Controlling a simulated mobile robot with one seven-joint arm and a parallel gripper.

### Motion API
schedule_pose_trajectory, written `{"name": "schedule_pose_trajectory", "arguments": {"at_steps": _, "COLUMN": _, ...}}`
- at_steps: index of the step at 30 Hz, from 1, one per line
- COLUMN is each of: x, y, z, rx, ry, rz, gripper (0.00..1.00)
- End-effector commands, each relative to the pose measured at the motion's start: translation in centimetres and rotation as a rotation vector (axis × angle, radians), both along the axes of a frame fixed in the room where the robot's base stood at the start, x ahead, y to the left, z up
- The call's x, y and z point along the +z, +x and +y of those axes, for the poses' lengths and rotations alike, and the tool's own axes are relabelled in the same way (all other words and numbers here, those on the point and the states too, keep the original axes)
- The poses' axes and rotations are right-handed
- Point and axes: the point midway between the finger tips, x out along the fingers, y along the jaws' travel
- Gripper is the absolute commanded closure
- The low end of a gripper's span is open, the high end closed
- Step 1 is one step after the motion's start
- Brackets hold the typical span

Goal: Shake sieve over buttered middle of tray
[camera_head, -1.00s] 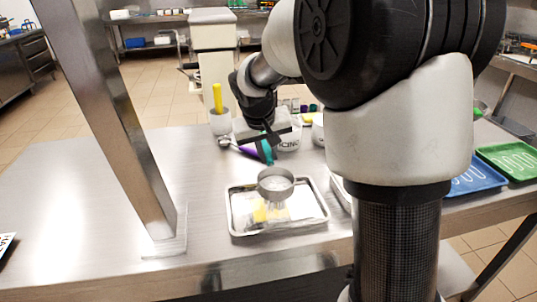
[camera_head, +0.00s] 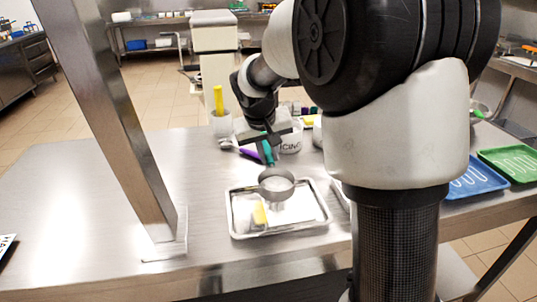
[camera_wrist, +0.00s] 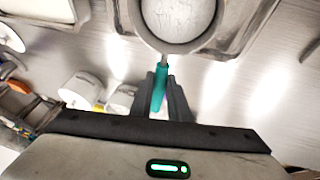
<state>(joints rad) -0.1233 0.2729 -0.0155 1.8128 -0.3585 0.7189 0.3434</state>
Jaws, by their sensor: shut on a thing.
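My gripper (camera_head: 266,146) is shut on the teal handle (camera_wrist: 159,92) of the sieve (camera_head: 276,188). The round metal sieve is held above the shallow metal tray (camera_head: 236,234), over its middle, and holds white powder, which fills its bowl (camera_wrist: 180,18) in the wrist view. The tray lies on the steel table. A yellow buttered patch (camera_head: 259,215) shows on the tray, just left of and below the sieve. Pale powder shows below the sieve, beside the yellow. The sieve hides part of the tray's middle.
A white pot with a yellow-handled tool (camera_head: 218,98) and a white tub (camera_head: 291,140) stand behind the tray. A blue tray (camera_head: 470,182) and a green tray (camera_head: 510,162) lie at the right. A steel post (camera_head: 125,130) rises at the left.

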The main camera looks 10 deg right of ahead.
Motion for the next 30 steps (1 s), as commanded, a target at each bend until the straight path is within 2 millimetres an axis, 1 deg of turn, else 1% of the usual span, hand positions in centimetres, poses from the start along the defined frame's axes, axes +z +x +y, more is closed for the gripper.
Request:
{"name": "schedule_pose_trajectory", "arguments": {"at_steps": 1, "x": -0.3, "y": -0.8, "z": 0.0, "rx": 0.001, "ry": 0.000, "rz": -0.003, "gripper": 1.00}}
{"name": "schedule_pose_trajectory", "arguments": {"at_steps": 3, "x": -0.2, "y": -1.6, "z": 0.0, "rx": 0.000, "ry": 0.000, "rz": -0.002, "gripper": 1.00}}
{"name": "schedule_pose_trajectory", "arguments": {"at_steps": 6, "x": -0.1, "y": -2.1, "z": 0.0, "rx": 0.000, "ry": 0.000, "rz": 0.000, "gripper": 1.00}}
{"name": "schedule_pose_trajectory", "arguments": {"at_steps": 8, "x": 0.0, "y": -1.6, "z": 0.0, "rx": 0.000, "ry": 0.000, "rz": 0.001, "gripper": 1.00}}
{"name": "schedule_pose_trajectory", "arguments": {"at_steps": 13, "x": 0.1, "y": 0.8, "z": 0.0, "rx": 0.000, "ry": -0.001, "rz": 0.001, "gripper": 1.00}}
{"name": "schedule_pose_trajectory", "arguments": {"at_steps": 16, "x": 0.0, "y": 1.4, "z": 0.0, "rx": 0.001, "ry": -0.001, "rz": 0.000, "gripper": 1.00}}
{"name": "schedule_pose_trajectory", "arguments": {"at_steps": 17, "x": -0.1, "y": 1.2, "z": 0.0, "rx": 0.001, "ry": 0.000, "rz": 0.000, "gripper": 1.00}}
{"name": "schedule_pose_trajectory", "arguments": {"at_steps": 24, "x": -0.2, "y": -1.8, "z": 0.0, "rx": 0.001, "ry": 0.000, "rz": -0.001, "gripper": 1.00}}
{"name": "schedule_pose_trajectory", "arguments": {"at_steps": 27, "x": -0.1, "y": -2.2, "z": 0.0, "rx": 0.000, "ry": 0.000, "rz": -0.001, "gripper": 1.00}}
{"name": "schedule_pose_trajectory", "arguments": {"at_steps": 30, "x": -0.1, "y": -2.2, "z": 0.0, "rx": 0.000, "ry": 0.000, "rz": 0.000, "gripper": 1.00}}
